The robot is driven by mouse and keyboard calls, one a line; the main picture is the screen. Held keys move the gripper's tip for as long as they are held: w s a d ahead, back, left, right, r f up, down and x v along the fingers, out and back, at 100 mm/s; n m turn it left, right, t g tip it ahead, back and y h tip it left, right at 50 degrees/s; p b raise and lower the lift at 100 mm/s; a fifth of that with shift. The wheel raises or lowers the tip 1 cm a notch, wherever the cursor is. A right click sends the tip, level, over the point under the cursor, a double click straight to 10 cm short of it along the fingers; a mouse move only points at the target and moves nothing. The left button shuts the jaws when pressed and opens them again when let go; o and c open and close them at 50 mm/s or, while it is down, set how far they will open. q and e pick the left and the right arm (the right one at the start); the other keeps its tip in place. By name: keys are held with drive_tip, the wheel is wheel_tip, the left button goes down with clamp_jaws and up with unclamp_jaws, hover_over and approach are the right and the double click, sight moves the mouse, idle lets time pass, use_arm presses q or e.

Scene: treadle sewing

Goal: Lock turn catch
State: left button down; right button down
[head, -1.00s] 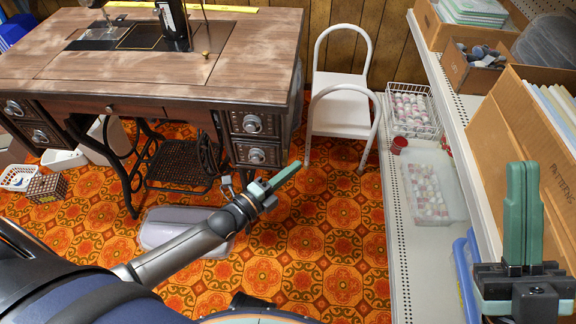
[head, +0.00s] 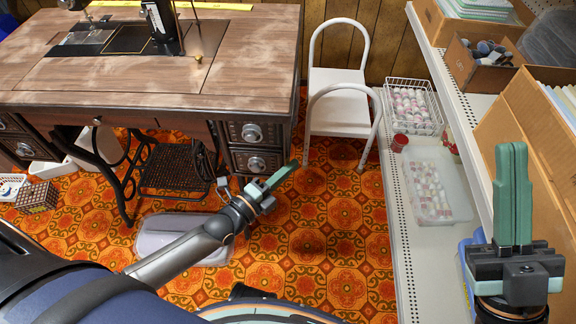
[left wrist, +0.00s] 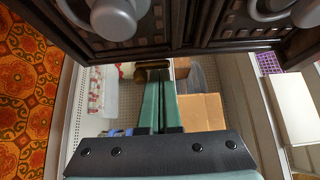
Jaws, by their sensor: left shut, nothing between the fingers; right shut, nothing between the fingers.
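I cannot clearly make out a turn catch in either view. The wooden treadle sewing table (head: 110,88) stands at the upper left, with two ornate drawers (head: 252,146) with round knobs on its right side. My left gripper (head: 292,166) is shut and empty, in front of and just below the right drawers, over the floor. In the left wrist view its green fingers (left wrist: 152,84) are together, below the dark drawer fronts (left wrist: 200,32) and large knobs. My right gripper (head: 512,148) is shut and empty, pointing up at the right by the shelf.
A white metal chair (head: 338,116) stands right of the table. A white shelf unit (head: 402,238) with a wire basket (head: 412,107), a clear bin (head: 430,188) and cardboard boxes fills the right. A pale tray (head: 165,228) lies under my left arm. Patterned floor is open between.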

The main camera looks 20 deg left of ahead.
drive_tip(key=shift+f, duration=0.15)
idle(0.4)
use_arm(q)
drive_tip(key=shift+a+n+b, duration=0.1)
drive_tip(key=shift+n+b, duration=0.2)
use_arm(e)
drive_tip(key=shift+d+f, duration=0.1)
drive_tip(key=shift+f, duration=0.15)
use_arm(q)
drive_tip(key=shift+a+n+t+b, duration=0.1)
drive_tip(key=shift+n+t+b, duration=0.35)
drive_tip(key=shift+n+t, duration=0.05)
use_arm(e)
drive_tip(key=shift+d+f, duration=0.1)
drive_tip(key=shift+f, duration=0.35)
